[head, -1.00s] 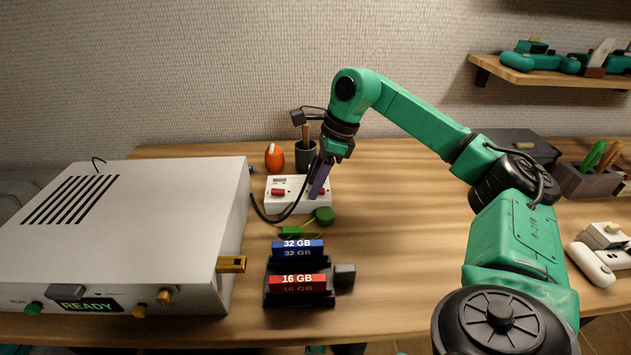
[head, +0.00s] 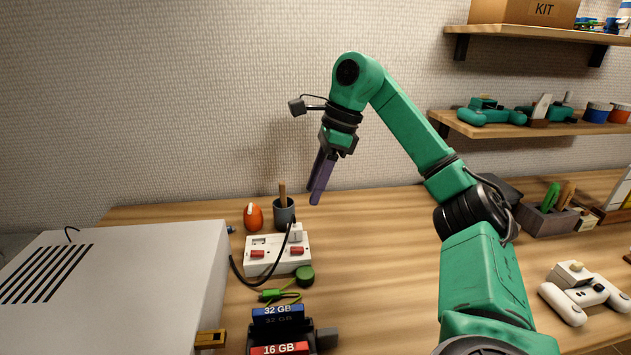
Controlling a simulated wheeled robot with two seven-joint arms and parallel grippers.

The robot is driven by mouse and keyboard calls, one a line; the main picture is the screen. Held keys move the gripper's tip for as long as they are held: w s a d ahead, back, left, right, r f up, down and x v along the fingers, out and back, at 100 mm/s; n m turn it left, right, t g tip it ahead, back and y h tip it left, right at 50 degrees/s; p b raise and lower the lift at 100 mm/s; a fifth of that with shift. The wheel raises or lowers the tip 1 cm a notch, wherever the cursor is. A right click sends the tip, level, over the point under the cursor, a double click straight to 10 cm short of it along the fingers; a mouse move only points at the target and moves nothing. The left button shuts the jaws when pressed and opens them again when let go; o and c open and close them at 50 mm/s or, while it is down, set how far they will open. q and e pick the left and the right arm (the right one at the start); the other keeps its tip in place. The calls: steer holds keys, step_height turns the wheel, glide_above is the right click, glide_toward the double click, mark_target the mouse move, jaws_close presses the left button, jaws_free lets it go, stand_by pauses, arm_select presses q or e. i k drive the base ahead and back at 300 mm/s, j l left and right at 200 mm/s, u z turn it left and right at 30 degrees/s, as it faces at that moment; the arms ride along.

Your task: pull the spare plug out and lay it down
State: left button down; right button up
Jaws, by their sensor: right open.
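A white power strip (head: 277,262) with red switches lies on the bench beside the grey box. A pale plug (head: 296,233) stands upright at its right rear end, with a black cable running down from there and round to the left. I cannot tell whether this is the spare plug. A green cable with a connector (head: 271,295) and a round green piece (head: 304,275) lies in front of the strip. My right gripper (head: 316,202) is open, seen nearly edge-on, with its purple fingers pointing down. It is empty and above the strip, apart from the plug. My left gripper is out of view.
The grey box (head: 120,290) fills the left. An orange object (head: 253,217) and a dark cup (head: 284,214) stand behind the strip. Memory modules (head: 278,314) sit in front. The bench (head: 385,260) right of the strip is clear. A white controller (head: 580,292) lies at right.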

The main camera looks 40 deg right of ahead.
mark_target(296, 234)
steer(key=k+j, duration=0.75)
steer(key=j, duration=0.25)
steer(key=k+j, duration=0.4)
steer(key=j, duration=0.1)
